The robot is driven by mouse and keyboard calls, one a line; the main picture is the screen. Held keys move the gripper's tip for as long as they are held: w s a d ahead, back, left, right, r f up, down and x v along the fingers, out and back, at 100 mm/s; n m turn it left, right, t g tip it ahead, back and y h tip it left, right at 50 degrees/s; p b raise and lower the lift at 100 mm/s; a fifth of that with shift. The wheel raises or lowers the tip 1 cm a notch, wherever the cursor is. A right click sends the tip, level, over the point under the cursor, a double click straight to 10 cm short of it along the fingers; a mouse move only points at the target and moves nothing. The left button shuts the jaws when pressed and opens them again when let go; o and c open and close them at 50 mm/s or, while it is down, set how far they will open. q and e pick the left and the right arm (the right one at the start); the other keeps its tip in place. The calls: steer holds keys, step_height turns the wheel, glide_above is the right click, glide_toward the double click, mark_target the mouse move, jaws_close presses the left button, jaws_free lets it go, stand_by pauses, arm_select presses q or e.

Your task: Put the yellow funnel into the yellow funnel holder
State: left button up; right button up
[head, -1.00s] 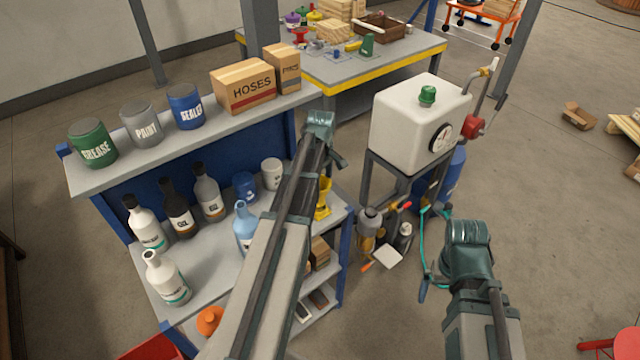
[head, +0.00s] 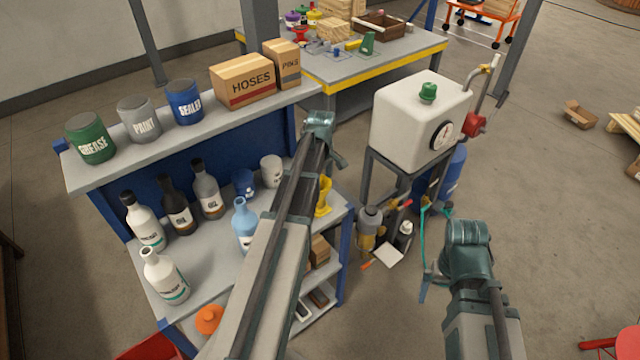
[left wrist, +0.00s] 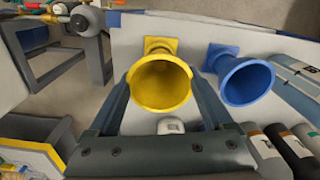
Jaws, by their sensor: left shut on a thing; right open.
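My left gripper (head: 328,158) is shut on the yellow funnel (left wrist: 160,82), whose wide round mouth faces the camera between the two fingers in the left wrist view. Behind it shows a yellow square block (left wrist: 158,45), apparently the yellow funnel holder. Whether the funnel is touching or seated in it I cannot tell. In the head view the yellow shape (head: 323,197) stands just below the left gripper at the shelf's right end, partly hidden by my arm. My right gripper (head: 436,285) is open and empty, right of the shelf.
A blue funnel-shaped piece (left wrist: 246,82) with a square base stands beside the yellow one. Bottles, including a light-blue one (head: 244,225), crowd the lower shelf (head: 213,268). A white tank (head: 408,125) on a stand is to the right. Open floor lies beyond my right gripper.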

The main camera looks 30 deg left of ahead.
arm_select(q)
steer(key=shift+f+b, duration=1.05)
steer(key=shift+f, duration=0.05)
steer(key=o, duration=1.5)
steer(key=shift+r, duration=0.2)
step_height(320, 180, up, 14)
steer(key=p, duration=1.4)
steer(key=shift+d+f, duration=0.1)
steer(key=shift+f, duration=0.1)
steer(key=shift+f, duration=0.2)
step_height(320, 180, down, 13)
steer(key=b, duration=1.3)
steer(key=shift+r, duration=0.1)
